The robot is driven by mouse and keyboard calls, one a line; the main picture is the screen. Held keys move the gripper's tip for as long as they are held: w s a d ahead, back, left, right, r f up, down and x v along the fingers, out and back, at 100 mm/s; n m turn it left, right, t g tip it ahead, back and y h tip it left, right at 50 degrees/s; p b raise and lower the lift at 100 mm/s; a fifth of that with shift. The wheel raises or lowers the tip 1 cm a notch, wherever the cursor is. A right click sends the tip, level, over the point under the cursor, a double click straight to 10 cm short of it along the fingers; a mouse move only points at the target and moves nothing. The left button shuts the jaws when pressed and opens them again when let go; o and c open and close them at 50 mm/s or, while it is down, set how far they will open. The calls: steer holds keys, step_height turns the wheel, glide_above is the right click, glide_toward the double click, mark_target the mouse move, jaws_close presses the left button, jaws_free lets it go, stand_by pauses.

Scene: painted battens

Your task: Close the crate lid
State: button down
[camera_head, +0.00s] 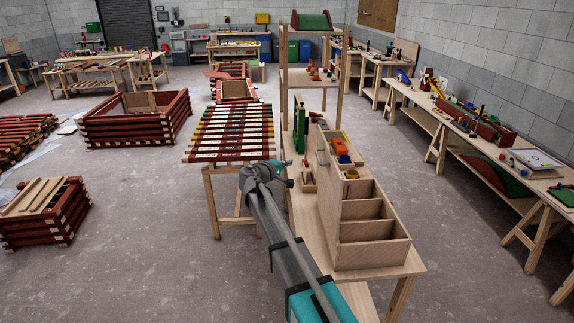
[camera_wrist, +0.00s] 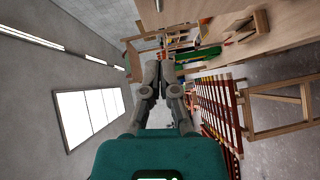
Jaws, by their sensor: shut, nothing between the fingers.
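My gripper (camera_head: 287,171) is shut and empty, in mid-air beside the slatted table and the wooden shelf bench. In the wrist view its fingers (camera_wrist: 160,68) meet at the tips. A dark red crate (camera_head: 52,222) stands on the floor at lower left in the head view, with pale slats (camera_head: 38,194) lying across its top. A larger red crate (camera_head: 134,129) behind it is open at the top. A third red crate (camera_head: 237,90) stands beyond the slatted table; its lid cannot be told clearly. My gripper is apart from all of them.
The slatted table (camera_head: 232,133) and the shelf bench (camera_head: 375,225) stand close to my arm. A long workbench (camera_head: 470,130) runs along the right wall. Stacked red battens (camera_head: 20,135) lie at far left. The floor (camera_head: 140,240) between crates and table is clear.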

steer(key=w+d+f+b, duration=0.1)
steer(key=w+d, duration=0.4)
steer(key=d, duration=0.4)
steer(key=shift+w+d+f, duration=0.25)
steer(key=shift+f, duration=0.05)
steer(key=shift+a, duration=0.1)
steer(key=shift+r, duration=0.1)
